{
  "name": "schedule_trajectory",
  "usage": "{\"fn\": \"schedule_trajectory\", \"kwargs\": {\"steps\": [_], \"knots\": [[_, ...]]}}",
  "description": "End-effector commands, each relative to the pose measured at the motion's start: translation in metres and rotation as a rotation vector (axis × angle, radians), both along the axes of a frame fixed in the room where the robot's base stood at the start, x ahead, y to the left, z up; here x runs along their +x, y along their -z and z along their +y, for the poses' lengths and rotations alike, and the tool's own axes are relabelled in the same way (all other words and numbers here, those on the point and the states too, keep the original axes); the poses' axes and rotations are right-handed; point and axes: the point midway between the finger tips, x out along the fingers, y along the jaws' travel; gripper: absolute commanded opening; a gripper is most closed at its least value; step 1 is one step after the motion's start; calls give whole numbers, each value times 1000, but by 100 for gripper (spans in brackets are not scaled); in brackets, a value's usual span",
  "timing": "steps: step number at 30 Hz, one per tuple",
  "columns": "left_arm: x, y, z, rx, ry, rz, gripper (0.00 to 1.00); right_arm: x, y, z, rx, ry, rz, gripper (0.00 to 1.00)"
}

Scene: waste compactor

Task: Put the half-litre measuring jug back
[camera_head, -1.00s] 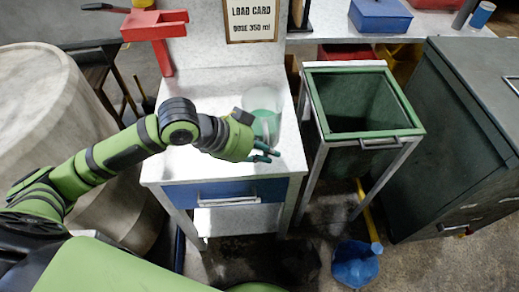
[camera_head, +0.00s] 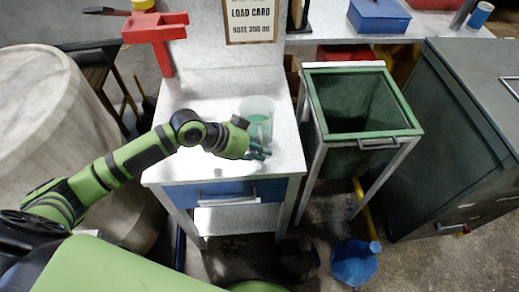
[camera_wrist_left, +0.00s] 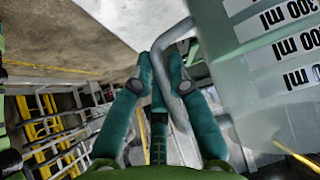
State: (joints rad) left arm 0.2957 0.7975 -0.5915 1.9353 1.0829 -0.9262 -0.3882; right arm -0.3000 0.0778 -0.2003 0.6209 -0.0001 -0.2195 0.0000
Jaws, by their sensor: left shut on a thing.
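The half-litre measuring jug (camera_head: 257,106) is a clear, pale greenish vessel with a grey handle. In the head view it is upright at the right part of the white worktop (camera_head: 210,105); I cannot tell whether its base touches the top. My left gripper (camera_head: 262,152) is at the jug's near side, shut on its handle. In the left wrist view the dark green fingers (camera_wrist_left: 160,70) close around the handle (camera_wrist_left: 170,95). The jug's wall (camera_wrist_left: 275,80) with its ml labels fills the right side. My right gripper is in neither view.
A red stand (camera_head: 160,40) rises at the worktop's back left. A load card (camera_head: 250,20) hangs on the back panel. A green open-topped bin (camera_head: 365,133) stands right of the worktop, then a dark green cabinet (camera_head: 455,130). A blue object (camera_head: 355,263) lies on the floor.

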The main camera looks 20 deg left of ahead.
Motion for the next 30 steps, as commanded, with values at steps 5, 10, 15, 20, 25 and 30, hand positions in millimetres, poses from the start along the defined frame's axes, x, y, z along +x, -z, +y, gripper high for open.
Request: {"fn": "schedule_trajectory", "kwargs": {"steps": [5,10,15,20,25,30], "knots": [[0,3,0,1,0,1,33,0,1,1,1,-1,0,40],[0,3,0,0,-1,1,41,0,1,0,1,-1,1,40],[0,2,0,1,0,1,41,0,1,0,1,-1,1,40],[-3,-5,6,3,-1,-1,41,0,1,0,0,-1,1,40],[-17,-27,26,7,-1,-1,41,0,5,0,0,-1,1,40],[-32,-53,48,7,-2,0,41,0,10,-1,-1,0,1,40]]}}
